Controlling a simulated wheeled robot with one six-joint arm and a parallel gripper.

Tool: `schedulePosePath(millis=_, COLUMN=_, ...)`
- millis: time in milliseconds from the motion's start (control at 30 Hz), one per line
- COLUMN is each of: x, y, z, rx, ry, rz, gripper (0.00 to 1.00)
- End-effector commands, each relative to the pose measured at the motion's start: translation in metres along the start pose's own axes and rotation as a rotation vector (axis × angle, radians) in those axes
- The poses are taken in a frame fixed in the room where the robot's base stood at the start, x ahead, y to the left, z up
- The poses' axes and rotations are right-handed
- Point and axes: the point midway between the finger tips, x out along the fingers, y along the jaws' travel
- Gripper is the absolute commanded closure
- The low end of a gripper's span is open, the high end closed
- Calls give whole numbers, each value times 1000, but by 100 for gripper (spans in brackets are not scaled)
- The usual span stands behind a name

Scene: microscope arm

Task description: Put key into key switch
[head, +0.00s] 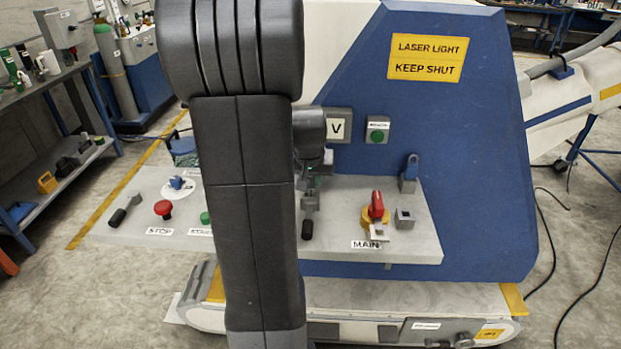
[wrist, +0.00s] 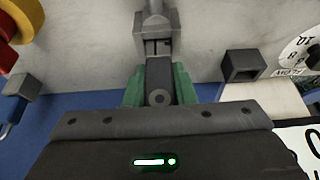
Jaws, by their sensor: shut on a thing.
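My gripper (head: 312,184) is mostly hidden behind my own arm in the head view, low over the grey panel. In the wrist view, its green fingertips (wrist: 160,88) are shut on a dark grey piece with a round mark at its near end, seemingly the key (wrist: 159,73). Directly beyond the key is a grey block with a dark slot (wrist: 155,46), which may be the key switch. The key's far end meets or overlaps this block in the picture. I cannot tell whether it is inside.
The panel (head: 430,241) carries a red-and-yellow MAIN switch (head: 376,207), a small square grey socket (head: 405,218), a blue piece on a grey block (head: 409,178), a red STOP button (head: 163,209) and a black-handled lever (head: 124,211). A hollow square block (wrist: 241,66) stands beside my gripper.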

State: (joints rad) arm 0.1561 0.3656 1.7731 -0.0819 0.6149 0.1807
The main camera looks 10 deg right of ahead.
Motion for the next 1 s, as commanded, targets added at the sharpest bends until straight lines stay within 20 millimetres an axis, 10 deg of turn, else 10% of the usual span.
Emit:
schedulePosePath(millis=467, x=12, y=0, z=5, rx=0, ry=0, rz=0, gripper=100)
schedulePosePath(millis=500, x=11, y=0, z=4, rx=0, ry=0, rz=0, gripper=69)
schedulePosePath(millis=600, x=11, y=0, z=4, rx=0, ry=0, rz=0, gripper=51)
schedulePosePath(millis=1000, x=4, y=0, z=4, rx=0, ry=3, rz=0, gripper=51)
